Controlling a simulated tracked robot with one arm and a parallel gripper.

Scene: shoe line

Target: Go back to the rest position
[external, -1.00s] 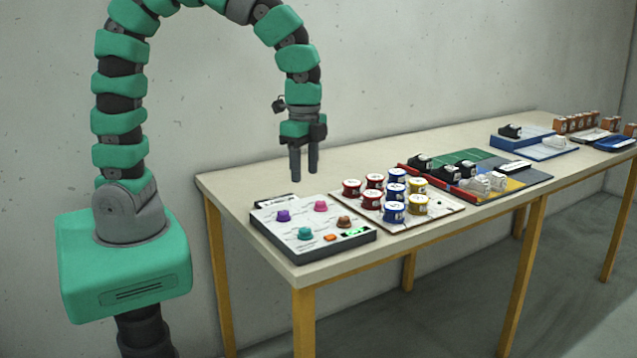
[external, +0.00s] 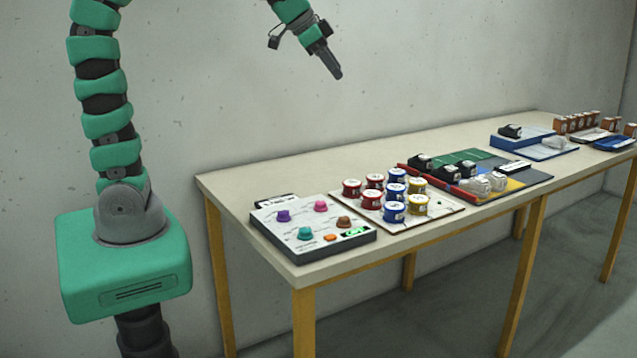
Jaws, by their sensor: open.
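My gripper (external: 337,74) is high above the table (external: 250,185), near the top of the external view, tilted down and to the right. It is open and nothing shows between its fingers, though they overlap from this angle. It touches nothing. My green and black arm rises from its base at the left, and its upper bend is out of the picture.
A control panel (external: 266,228) with coloured knobs stands at the table's near left. Beside it is a board (external: 437,212) with red, blue and yellow cans. Further right are a coloured mat (external: 525,180) with shoes, a blue tray (external: 520,137) and brown boxes (external: 575,122).

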